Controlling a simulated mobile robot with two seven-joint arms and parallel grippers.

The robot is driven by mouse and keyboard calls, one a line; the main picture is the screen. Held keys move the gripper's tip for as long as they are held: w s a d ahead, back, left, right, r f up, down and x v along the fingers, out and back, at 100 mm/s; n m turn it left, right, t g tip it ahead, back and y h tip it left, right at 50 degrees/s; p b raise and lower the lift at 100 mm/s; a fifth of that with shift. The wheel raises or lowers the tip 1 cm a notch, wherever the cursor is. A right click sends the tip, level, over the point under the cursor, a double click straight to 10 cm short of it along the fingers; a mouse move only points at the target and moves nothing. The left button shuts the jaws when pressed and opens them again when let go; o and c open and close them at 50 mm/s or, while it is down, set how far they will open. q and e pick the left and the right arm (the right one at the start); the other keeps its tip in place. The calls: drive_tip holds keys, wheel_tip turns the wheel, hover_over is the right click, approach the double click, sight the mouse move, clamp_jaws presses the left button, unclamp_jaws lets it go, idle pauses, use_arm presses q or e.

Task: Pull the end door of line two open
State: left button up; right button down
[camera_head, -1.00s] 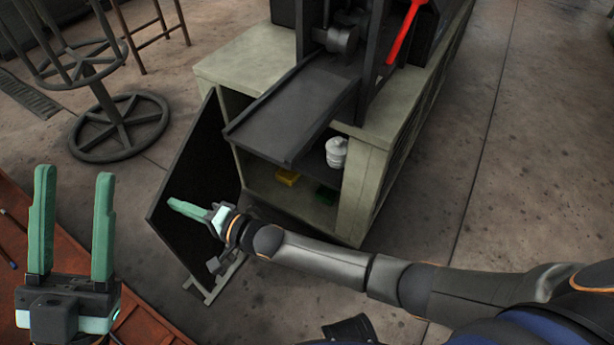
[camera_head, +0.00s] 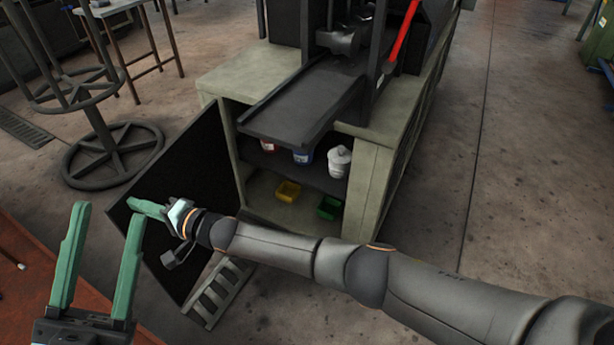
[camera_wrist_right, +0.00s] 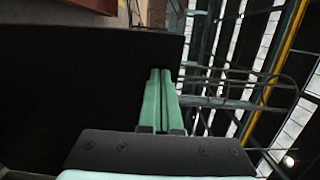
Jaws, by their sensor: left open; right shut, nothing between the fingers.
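The end door (camera_head: 205,150) is a dark panel that stands swung open to the left of the pale green cabinet (camera_head: 357,195). Its inner face is towards me, and the compartment behind it is exposed. My right gripper (camera_head: 140,207) is shut and empty in front of the door's inner face, near its free left side. In the right wrist view the two green fingers (camera_wrist_right: 160,95) lie together beside the dark door panel (camera_wrist_right: 90,85). I cannot tell whether they touch it. My left gripper (camera_head: 105,262) is open and empty at the lower left, away from the door.
Inside the cabinet are a white jar (camera_head: 338,161), a yellow bin (camera_head: 288,191), a green bin (camera_head: 329,207) and other containers. A dark chute (camera_head: 300,105) juts out above. A round stool base (camera_head: 112,155) stands left of the door. Floor at right is clear.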

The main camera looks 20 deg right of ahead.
drive_tip(key=shift+w+a, duration=0.15)
drive_tip(key=shift+a, duration=0.05)
drive_tip(key=shift+d, duration=0.1)
idle(0.6)
